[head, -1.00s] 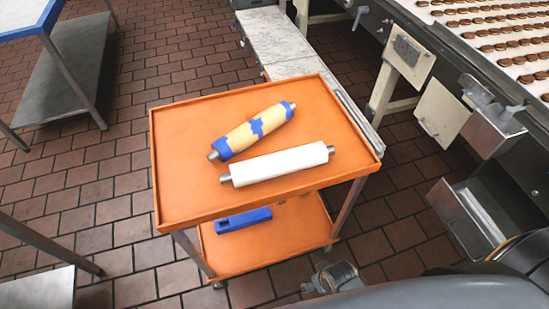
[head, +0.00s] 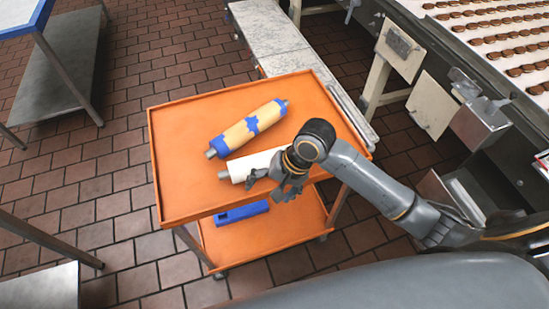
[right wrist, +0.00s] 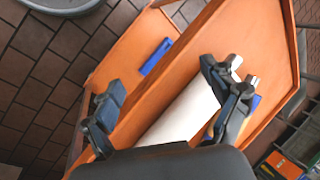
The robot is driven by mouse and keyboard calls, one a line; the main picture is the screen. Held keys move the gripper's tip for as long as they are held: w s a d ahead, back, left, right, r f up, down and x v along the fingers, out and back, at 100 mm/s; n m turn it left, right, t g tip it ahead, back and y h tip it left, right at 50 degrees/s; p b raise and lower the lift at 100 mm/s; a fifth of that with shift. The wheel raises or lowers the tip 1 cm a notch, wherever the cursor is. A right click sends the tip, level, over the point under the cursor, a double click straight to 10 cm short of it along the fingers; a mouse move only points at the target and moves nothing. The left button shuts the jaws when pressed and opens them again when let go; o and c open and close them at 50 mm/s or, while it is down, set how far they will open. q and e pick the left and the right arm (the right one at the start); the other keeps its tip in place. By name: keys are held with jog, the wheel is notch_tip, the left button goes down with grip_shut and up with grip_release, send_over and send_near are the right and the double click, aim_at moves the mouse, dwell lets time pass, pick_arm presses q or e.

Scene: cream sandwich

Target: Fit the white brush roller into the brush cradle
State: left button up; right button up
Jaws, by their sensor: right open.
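The white brush roller (head: 245,167) lies on the orange cart's top tray (head: 180,185), with a grey shaft end showing at its left. My right gripper (head: 268,189) is open and hangs over the tray's front edge, near the roller; it hides the roller's right part in the head view. In the right wrist view the white roller (right wrist: 186,108) shows between the open fingers, partly hidden by my wrist. I cannot tell whether a finger touches it. I cannot pick out the brush cradle with certainty. My left gripper is out of view.
A yellow-and-blue roller (head: 249,129) lies just behind the white one. A blue block (head: 241,213) sits on the cart's lower shelf. A conveyor with rows of biscuits (head: 500,40) and metal boxes (head: 480,125) stands at right. Steel tables stand at left.

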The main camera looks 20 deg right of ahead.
jog(key=w+d+r+m, duration=0.1)
jog(key=w+d+m, duration=0.1)
jog(key=w+d+r+m, duration=0.2)
jog(key=w, duration=0.1)
jog(key=w+d+r+m+g, duration=0.1)
jog(key=w+d+r+m, duration=0.1)
jog(key=m, duration=0.1)
jog(key=shift+w+r+h, duration=0.2)
jog(key=shift+w+h, duration=0.1)
jog(key=shift+w, duration=0.05)
jog(key=w+d+r+m, duration=0.4)
jog(key=d+r+m, duration=0.1)
jog(key=shift+m+g, duration=0.3)
jog(key=x, duration=0.4)
jog(key=a+p+x, duration=0.1)
jog(key=x, duration=0.3)
jog(key=shift+s+r, duration=0.15)
jog(key=shift+s, duration=0.1)
jog(key=x, duration=0.2)
jog(key=p+x, duration=0.1)
jog(key=x, duration=0.1)
jog(key=shift+s+a+p, duration=0.15)
jog(key=shift+s+p, duration=0.1)
jog(key=shift+p, duration=0.05)
jog(key=shift+a+f, duration=0.2)
jog(key=shift+f, duration=0.4)
jog(key=c, duration=1.7)
jog(key=shift+w+r, duration=0.1)
jog(key=shift+r, duration=0.05)
grip_shut()
